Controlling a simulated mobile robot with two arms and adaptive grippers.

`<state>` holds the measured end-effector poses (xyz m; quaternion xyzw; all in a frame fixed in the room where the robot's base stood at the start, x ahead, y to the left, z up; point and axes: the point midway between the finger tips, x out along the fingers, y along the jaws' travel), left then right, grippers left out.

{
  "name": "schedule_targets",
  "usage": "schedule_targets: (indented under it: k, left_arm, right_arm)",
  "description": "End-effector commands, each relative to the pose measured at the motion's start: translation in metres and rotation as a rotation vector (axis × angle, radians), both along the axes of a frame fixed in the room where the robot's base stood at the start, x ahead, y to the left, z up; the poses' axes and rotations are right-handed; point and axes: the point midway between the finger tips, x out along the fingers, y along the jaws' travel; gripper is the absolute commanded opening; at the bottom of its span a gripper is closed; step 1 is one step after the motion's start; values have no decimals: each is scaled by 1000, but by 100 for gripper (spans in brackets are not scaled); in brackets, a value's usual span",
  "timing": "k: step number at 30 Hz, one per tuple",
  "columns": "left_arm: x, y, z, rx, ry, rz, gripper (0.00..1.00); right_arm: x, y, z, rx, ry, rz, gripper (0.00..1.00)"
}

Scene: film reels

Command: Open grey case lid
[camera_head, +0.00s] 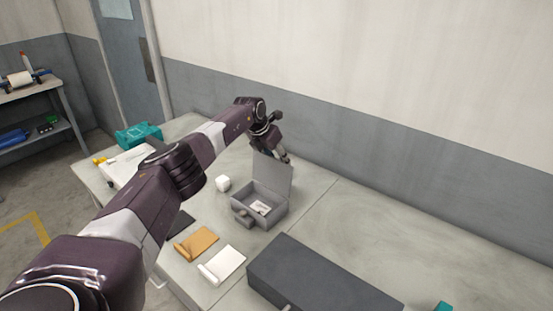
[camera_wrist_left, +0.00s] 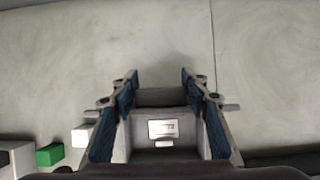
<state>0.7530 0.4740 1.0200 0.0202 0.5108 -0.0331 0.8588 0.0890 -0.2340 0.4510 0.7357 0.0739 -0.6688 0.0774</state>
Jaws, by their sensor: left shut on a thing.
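The grey case (camera_head: 245,217) stands on the table with its lid (camera_head: 273,174) raised, roughly upright at the back. Inside the case lies a small white labelled item (camera_head: 261,207), which also shows in the left wrist view (camera_wrist_left: 163,128). My left gripper (camera_head: 283,158) is behind and above the lid, at its top edge. In the left wrist view, the blue-padded fingers (camera_wrist_left: 160,90) sit on either side of the grey lid (camera_wrist_left: 160,98), shut on it. The far finger contact is partly hidden in the head view. My right gripper is not in view.
A long dark grey box (camera_head: 322,277) is at the right front. The table right of the case is clear up to the wall.

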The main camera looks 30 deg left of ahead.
Motion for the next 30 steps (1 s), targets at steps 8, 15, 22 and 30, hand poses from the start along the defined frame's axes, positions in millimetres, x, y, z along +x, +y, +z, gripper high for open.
schedule_targets:
  k: [8,15,22,30]
  left_arm:
    - [1,-2,-1,-2,-3,-2,0]
    - [0,-2,-2,-1,-1,-2,58]
    - [0,-1,-2,0,1,-1,61]
    - [-4,0,7,0,0,-2,61]
  right_arm:
    - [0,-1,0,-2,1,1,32]
    - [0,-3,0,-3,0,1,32]
    - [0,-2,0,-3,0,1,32]
    - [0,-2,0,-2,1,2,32]
